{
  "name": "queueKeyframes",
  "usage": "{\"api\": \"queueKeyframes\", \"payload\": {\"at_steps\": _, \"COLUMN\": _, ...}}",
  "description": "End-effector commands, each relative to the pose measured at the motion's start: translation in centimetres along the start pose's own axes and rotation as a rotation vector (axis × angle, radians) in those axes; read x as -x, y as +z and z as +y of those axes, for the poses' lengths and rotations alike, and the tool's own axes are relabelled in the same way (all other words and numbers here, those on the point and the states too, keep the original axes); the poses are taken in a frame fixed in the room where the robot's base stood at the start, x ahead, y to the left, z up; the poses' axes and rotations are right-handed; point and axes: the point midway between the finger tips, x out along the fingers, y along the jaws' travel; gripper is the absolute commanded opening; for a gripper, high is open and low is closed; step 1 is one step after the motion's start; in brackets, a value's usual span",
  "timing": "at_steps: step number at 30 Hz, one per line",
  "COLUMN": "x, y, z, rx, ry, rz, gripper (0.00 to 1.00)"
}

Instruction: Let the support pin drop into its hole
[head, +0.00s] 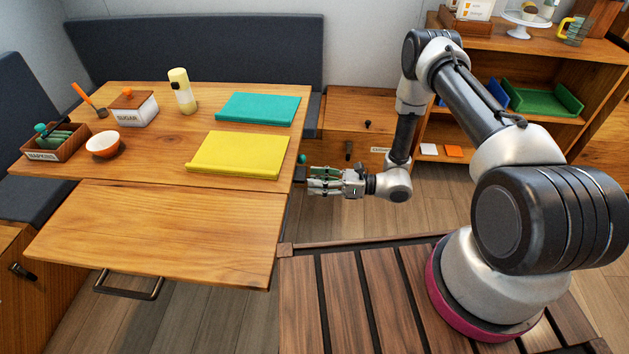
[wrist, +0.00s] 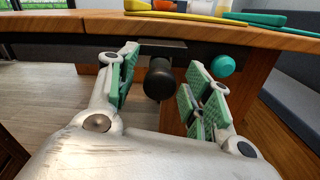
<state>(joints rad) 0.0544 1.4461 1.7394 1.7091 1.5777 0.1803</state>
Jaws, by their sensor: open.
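My gripper (head: 314,181) is at the right edge of the wooden table (head: 150,162), its fingers pointing left. In the wrist view my gripper (wrist: 163,66) is open, with green pads. A round black knob (wrist: 159,80) sits between the fingers, below a dark bracket (wrist: 162,48) under the table edge; no pad visibly touches it. A teal ball knob (wrist: 223,65) is beside the right finger and also shows in the head view (head: 303,158). I cannot tell which knob belongs to the support pin. Its hole is not visible.
The table's front leaf (head: 160,232) looks raised, with a dark handle (head: 128,287) below. Yellow (head: 238,153) and teal (head: 258,108) folders lie near the table's right side. A shelf unit (head: 480,140) and drawer cabinet (head: 356,125) stand behind my arm.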

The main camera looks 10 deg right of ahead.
Motion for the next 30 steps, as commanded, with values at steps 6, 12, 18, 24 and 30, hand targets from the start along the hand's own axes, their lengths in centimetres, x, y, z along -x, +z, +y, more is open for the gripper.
{"api": "queueKeyframes", "payload": {"at_steps": 6, "x": 0.03, "y": 0.0, "z": 0.0, "rx": 0.0, "ry": 0.0, "rz": 0.0, "gripper": 0.35}}
{"api": "queueKeyframes", "payload": {"at_steps": 12, "x": 0.04, "y": 0.0, "z": 0.01, "rx": 0.0, "ry": 0.0, "rz": 0.0, "gripper": 0.06}}
{"api": "queueKeyframes", "payload": {"at_steps": 18, "x": -0.03, "y": -0.01, "z": 0.01, "rx": 0.0, "ry": 0.0, "rz": 0.0, "gripper": 0.06}}
{"api": "queueKeyframes", "payload": {"at_steps": 24, "x": -0.43, "y": -0.01, "z": 0.01, "rx": 0.0, "ry": 0.001, "rz": 0.001, "gripper": 0.06}}
{"api": "queueKeyframes", "payload": {"at_steps": 30, "x": -0.92, "y": -0.01, "z": 0.01, "rx": 0.0, "ry": 0.001, "rz": 0.001, "gripper": 0.06}}
